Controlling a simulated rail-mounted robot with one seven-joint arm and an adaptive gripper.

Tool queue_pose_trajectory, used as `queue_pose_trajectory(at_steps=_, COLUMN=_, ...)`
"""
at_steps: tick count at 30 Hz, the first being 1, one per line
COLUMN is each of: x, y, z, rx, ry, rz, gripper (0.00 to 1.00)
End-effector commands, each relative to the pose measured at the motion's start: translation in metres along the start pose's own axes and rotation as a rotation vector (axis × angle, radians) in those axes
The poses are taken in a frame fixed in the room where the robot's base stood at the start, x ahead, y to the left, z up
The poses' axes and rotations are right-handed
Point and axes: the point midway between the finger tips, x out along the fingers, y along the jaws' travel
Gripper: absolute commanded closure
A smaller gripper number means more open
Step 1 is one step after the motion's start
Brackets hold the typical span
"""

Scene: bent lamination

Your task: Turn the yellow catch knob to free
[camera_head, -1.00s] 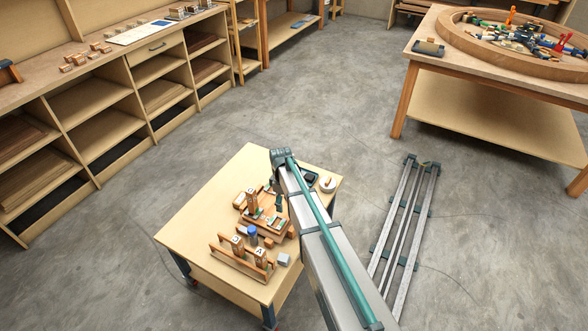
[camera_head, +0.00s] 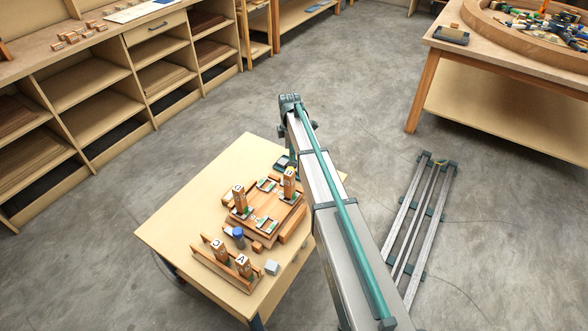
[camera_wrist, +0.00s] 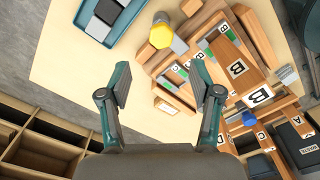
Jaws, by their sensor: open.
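The yellow knob (camera_wrist: 161,36) shows in the wrist view as a yellow six-sided cap beside a grey part, at the edge of the wooden fixture (camera_wrist: 190,20). My gripper (camera_wrist: 161,82) is open and empty, its two fingers wide apart. The knob lies beyond the fingertips in the picture, roughly on the line between them, and nothing touches it. Which setting the knob is at, I cannot tell.
A wooden block marked B (camera_wrist: 236,66) stands on the fixture near my right-hand finger. A teal tray (camera_wrist: 122,30) with dark and grey pieces lies at upper left. A rack (camera_head: 222,268) with lettered blocks and a blue-capped bottle (camera_head: 238,236) are at the table's front. The table's left side is clear.

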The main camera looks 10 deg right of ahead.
Motion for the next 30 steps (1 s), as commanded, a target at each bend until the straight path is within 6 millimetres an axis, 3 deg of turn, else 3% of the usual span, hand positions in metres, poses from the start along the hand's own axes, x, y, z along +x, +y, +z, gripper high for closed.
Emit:
queue_pose_trajectory(at_steps=5, x=0.017, y=0.000, z=0.000, rx=0.000, ry=0.000, rz=-0.002, gripper=0.36)
queue_pose_trajectory(at_steps=18, x=0.087, y=0.000, z=0.000, rx=0.001, ry=0.000, rz=-0.001, gripper=0.36)
queue_pose_trajectory(at_steps=30, x=0.104, y=0.000, z=0.000, rx=0.001, ry=0.000, rz=0.001, gripper=0.36)
